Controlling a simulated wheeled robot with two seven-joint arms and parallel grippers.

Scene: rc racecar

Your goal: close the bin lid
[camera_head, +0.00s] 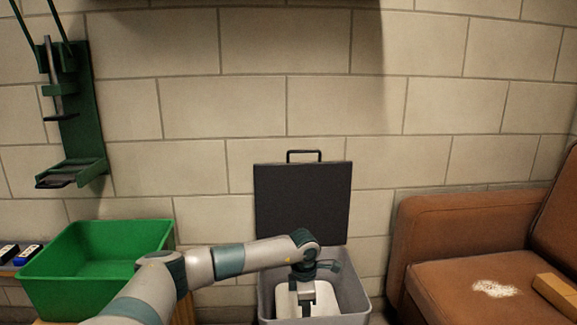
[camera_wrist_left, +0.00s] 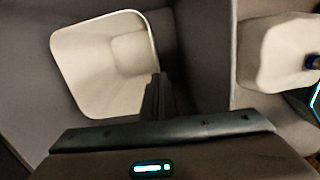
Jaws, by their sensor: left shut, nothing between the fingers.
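The grey bin (camera_head: 356,292) stands against the wall at the bottom centre of the head view. Its dark square lid (camera_head: 302,200) is open and upright at the back, with a black handle (camera_head: 318,152) on its top edge. My left gripper (camera_head: 306,302) points down over the bin's opening, in front of the lid and apart from the handle. Its dark fingers (camera_wrist_left: 155,98) are together and empty in the left wrist view. A whitish object (camera_wrist_left: 100,62) lies inside the bin below the gripper. My right gripper is not in view.
A green tub (camera_head: 95,265) stands left of the bin, beneath a green wall rack (camera_head: 78,120). A brown sofa (camera_head: 460,240) stands on the right, with a pale patch (camera_head: 494,289) on its seat. Bare block wall lies behind the lid.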

